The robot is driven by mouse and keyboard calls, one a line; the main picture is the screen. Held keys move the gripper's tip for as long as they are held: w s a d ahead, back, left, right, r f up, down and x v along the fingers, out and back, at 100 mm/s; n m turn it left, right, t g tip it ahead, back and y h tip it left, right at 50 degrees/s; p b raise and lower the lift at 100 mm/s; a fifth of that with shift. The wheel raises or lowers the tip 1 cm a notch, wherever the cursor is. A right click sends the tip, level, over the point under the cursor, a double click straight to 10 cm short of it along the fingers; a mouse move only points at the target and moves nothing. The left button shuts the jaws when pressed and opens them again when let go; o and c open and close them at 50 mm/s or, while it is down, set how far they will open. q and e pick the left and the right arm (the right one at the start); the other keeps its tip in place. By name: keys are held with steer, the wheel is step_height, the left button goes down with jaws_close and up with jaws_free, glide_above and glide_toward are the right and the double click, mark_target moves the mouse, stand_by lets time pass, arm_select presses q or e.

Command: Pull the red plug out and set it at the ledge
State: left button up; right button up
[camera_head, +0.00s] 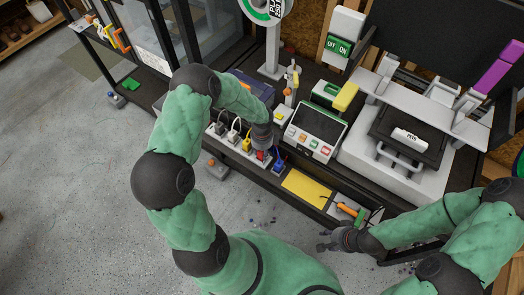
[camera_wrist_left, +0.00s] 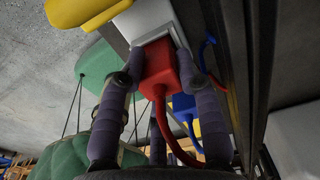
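The red plug (camera_head: 262,156) is at the power strip (camera_head: 232,146), between yellow and blue plugs. In the left wrist view the red plug (camera_wrist_left: 160,68) sits against the strip's pale end, its red cable curving down. My left gripper (camera_wrist_left: 160,60) has one finger on each side of the plug, and both fingertips appear to touch it. In the head view this gripper (camera_head: 262,145) partly covers the plug. My right gripper (camera_head: 324,242) is over the floor in front of the bench, too small to read. A yellow patch (camera_head: 306,187) lies along the bench's front edge; I cannot tell whether it is the ledge.
The blue plug (camera_head: 278,165) is close beside the red one; the yellow plug (camera_head: 247,144) is on the other side. A control box (camera_head: 311,132) stands behind. An orange-handled tool (camera_head: 348,210) lies to the right. The bench front stands over open floor.

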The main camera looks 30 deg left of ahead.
arm_select(q)
jaws_close()
steer(key=shift+r, duration=0.2)
steer(key=shift+r+p, duration=1.95)
steer(key=shift+r, duration=0.2)
